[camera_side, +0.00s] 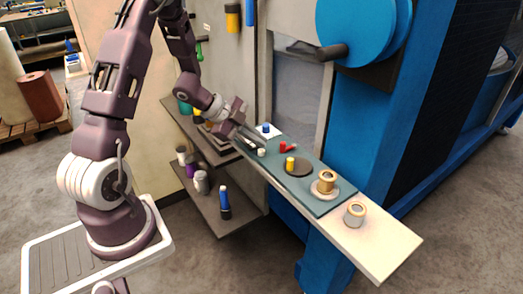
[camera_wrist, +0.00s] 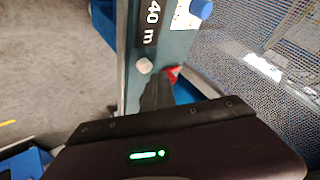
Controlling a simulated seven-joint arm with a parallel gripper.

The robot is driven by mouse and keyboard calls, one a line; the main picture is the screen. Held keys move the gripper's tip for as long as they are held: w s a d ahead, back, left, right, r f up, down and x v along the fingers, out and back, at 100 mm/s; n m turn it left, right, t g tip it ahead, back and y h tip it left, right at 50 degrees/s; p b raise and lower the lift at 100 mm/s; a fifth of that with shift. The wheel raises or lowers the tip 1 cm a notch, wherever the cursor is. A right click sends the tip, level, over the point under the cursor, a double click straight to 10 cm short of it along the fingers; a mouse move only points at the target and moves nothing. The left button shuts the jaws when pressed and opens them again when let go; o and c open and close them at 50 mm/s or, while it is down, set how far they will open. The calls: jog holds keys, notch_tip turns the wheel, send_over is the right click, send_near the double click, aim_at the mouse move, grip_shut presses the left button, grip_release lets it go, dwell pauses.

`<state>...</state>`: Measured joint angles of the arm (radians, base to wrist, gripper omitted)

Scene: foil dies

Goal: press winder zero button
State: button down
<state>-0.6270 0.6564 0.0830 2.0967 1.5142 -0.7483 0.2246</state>
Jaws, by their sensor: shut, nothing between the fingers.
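My gripper (camera_side: 247,142) is shut and empty, tilted down over the left end of the narrow bench on the blue machine. In the wrist view its dark fingers (camera_wrist: 157,92) point at the bench strip. Just beyond and slightly left of them is a small whitish knob (camera_wrist: 144,66); it also shows in the side view (camera_side: 262,152). A gap between fingertips and knob appears small, but I cannot tell its size or whether they touch. A dark panel reading "40 m" (camera_wrist: 152,22) lies past the knob. No zero marking is legible, so I cannot tell which part is the zero button.
A red piece (camera_side: 288,148) lies close by the fingers, and a blue knob (camera_side: 266,129) sits on a white plate. A yellow cylinder (camera_side: 291,164) on a dark disc and tan rolls (camera_side: 326,184) stand further right. A mesh panel (camera_wrist: 255,60) flanks the bench.

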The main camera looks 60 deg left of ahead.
aim_at(258, 155)
jog(key=shift+f, duration=0.35)
jog(key=shift+f, duration=0.45)
dwell(0.6)
jog(key=shift+r, duration=0.85)
jog(key=shift+r, duration=2.5)
